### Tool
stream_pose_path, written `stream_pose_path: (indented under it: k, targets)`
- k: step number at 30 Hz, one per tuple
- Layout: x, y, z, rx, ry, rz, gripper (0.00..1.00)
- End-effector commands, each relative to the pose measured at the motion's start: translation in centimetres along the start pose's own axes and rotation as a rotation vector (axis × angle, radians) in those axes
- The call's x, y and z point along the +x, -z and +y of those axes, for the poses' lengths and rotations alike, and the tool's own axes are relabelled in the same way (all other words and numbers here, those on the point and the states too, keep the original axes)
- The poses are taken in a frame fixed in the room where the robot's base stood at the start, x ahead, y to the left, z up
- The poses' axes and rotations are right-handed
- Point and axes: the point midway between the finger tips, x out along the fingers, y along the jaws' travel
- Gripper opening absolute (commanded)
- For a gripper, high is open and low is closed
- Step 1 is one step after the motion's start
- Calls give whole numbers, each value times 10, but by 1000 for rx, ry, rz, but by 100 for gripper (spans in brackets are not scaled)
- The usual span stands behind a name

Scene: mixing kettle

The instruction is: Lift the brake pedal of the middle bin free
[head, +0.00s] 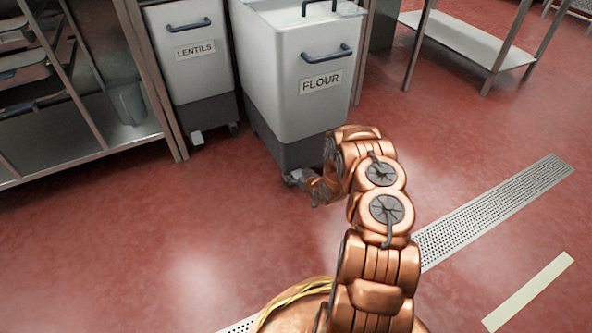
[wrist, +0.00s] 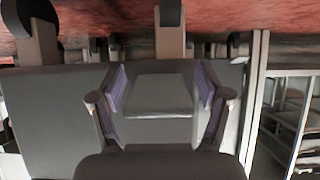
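The FLOUR bin (head: 290,80) is a pale grey wheeled bin with a dark base and a blue handle. Its brake pedal (head: 290,180) shows as a small light patch low at the base's front, partly hidden by my gripper (head: 308,188). In the wrist view, which looks upside down, a light grey plate, apparently the pedal (wrist: 158,97), lies between the purple pads of my gripper (wrist: 161,92). The fingers are spread, with a narrow gap showing on either side of the plate. I cannot tell whether the pedal is pressed down or raised.
The LENTILS bin (head: 188,55) stands to the left, with a small white pedal (head: 197,138) at its base. A metal shelf rack (head: 80,100) is farther left, and a steel table (head: 470,40) stands right. The red floor in front is clear, with a drain grate (head: 490,212).

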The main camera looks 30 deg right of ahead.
Motion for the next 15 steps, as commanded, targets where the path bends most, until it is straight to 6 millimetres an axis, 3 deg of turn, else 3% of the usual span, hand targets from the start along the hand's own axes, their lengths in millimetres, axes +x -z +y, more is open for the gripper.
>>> stream_pose_path:
  k: [10,15]
  targets:
    - [-1,0,1,0,-1,1,81]
    - [-12,1,1,0,-1,-1,81]
